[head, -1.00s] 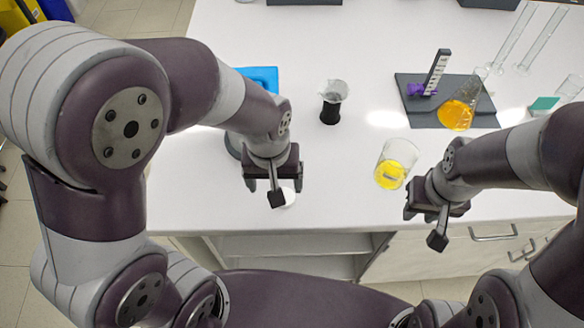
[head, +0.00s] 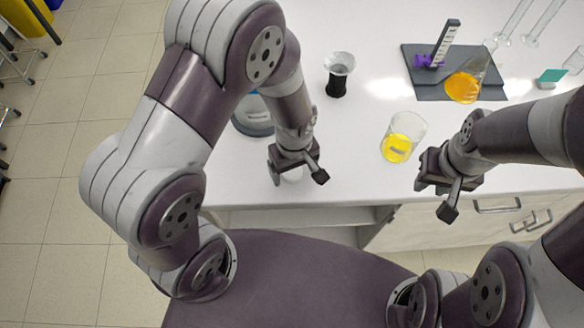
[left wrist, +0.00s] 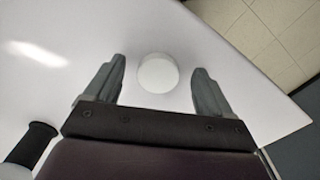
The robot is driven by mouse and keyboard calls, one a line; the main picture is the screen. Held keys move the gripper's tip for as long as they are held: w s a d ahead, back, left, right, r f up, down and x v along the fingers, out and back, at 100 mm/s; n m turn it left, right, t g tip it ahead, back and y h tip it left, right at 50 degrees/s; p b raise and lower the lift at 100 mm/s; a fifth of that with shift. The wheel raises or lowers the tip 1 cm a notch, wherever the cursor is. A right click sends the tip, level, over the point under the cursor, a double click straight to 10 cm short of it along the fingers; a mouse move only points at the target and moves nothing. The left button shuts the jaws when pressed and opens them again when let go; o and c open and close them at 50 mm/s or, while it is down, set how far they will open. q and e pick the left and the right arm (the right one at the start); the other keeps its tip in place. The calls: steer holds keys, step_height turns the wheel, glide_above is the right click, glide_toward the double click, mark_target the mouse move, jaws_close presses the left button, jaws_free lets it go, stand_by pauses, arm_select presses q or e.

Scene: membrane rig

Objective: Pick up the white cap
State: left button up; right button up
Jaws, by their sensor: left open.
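The white cap (left wrist: 158,74) is a round white disc on the white bench top. In the left wrist view it lies between the two fingers, near the fingertips, with clear gaps on both sides. In the head view the cap (head: 292,175) is partly hidden under my left gripper (head: 294,170), close to the bench's front edge. My left gripper is open, points down and holds nothing. My right gripper (head: 447,187) hangs near the front edge to the right; its jaw opening is unclear.
A beaker of yellow liquid (head: 397,148) stands between the arms. A black-bodied vessel with a clear top (head: 338,80) stands behind. A dark tray (head: 420,88) carries a purple-based stand and a tilted flask of orange liquid (head: 463,88). A dark round base (head: 251,122) sits left.

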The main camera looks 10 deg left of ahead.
arm_select(q)
steer(key=shift+w+f, duration=0.1)
steer(key=shift+f, duration=0.4)
steer(key=c, duration=1.1)
steer(key=shift+r, duration=0.1)
